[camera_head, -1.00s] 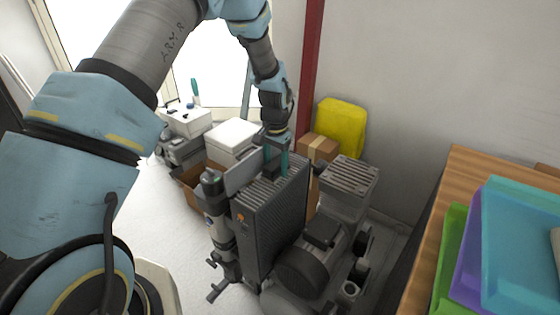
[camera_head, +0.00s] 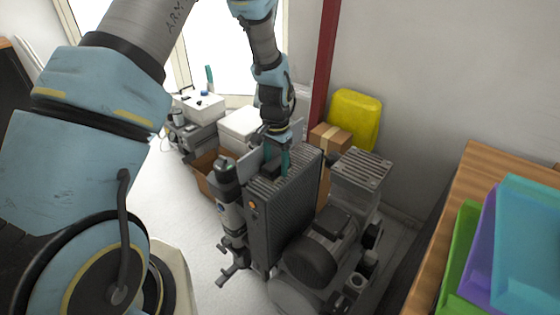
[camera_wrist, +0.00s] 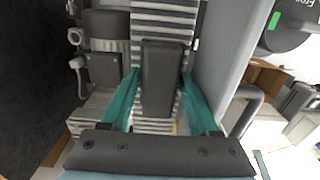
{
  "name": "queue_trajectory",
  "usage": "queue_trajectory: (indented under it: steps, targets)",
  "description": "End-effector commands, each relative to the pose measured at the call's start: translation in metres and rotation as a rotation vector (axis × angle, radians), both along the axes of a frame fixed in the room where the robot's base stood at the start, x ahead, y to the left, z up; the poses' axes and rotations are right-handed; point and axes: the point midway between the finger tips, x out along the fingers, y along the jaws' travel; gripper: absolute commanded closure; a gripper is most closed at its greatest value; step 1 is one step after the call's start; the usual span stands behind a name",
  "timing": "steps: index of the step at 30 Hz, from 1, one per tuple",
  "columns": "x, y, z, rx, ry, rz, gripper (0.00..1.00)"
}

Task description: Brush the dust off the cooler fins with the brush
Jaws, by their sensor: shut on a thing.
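The cooler (camera_head: 284,222) is a tall dark block with a mesh side and a row of light fins along its top. It stands upright on the compressor. My gripper (camera_head: 277,160) points down at the fins, its two teal fingers close above or at them. In the wrist view the fingers (camera_wrist: 160,92) are on either side of the brush (camera_wrist: 162,78), a dark oblong block, and shut on it. The striped fins (camera_wrist: 163,18) show beyond and beside the brush. The bristles are hidden, so I cannot tell whether they touch the fins. No dust can be made out.
The compressor's motor (camera_head: 311,257) and ribbed grey block (camera_head: 361,170) stand right of the cooler. A grey cylinder (camera_head: 228,195) stands close on its left. Boxes and a yellow container (camera_head: 354,118) are behind. A wooden table (camera_head: 450,210) with coloured trays (camera_head: 540,235) is at right.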

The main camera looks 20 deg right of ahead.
Motion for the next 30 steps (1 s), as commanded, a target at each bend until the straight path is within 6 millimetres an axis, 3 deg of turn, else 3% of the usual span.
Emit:
queue_trajectory:
  steps: [30]
  targets:
    - [-0.025, 0.049, -0.001, -0.002, -0.002, 0.001, 1.0]
